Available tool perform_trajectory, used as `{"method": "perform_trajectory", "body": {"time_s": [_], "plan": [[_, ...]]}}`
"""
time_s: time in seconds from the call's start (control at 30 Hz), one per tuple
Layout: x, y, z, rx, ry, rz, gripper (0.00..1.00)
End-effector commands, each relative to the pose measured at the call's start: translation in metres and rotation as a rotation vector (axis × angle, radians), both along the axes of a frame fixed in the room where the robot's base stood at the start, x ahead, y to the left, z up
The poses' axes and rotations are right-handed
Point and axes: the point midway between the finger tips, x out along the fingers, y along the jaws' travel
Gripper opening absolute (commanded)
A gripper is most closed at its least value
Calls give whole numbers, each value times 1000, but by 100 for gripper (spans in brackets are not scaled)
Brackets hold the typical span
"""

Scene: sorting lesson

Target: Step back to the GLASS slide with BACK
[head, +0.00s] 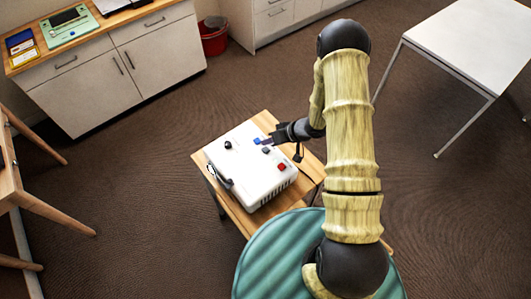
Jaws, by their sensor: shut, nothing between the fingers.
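A white box-shaped device (240,172) lies on a small wooden table (204,156). Its top has a small blue button (257,141), a red button (281,167) and a dark knob (228,145); a further small bluish spot shows by the fingertips. No lettering is readable, so I cannot tell which control is BACK. My gripper (269,140) is shut and empty, reaching in from the right over the device's far right corner, close beside the blue button. I cannot tell whether it touches. No GLASS slide or projected picture is in view.
A cabinet (115,75) stands at the back left, with a green device (70,26) on top. A red bin (213,40) stands beside it. A white table (475,40) is at the far right. Wooden legs (55,210) show at left. Brown floor between is clear.

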Motion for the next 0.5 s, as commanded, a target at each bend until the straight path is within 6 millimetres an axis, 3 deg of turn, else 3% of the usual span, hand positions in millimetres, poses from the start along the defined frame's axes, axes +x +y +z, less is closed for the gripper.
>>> {"method": "perform_trajectory", "body": {"time_s": [0.13,0.5], "plan": [[0,0,-15,0,0,0,0],[0,0,-18,0,0,0,0]]}}
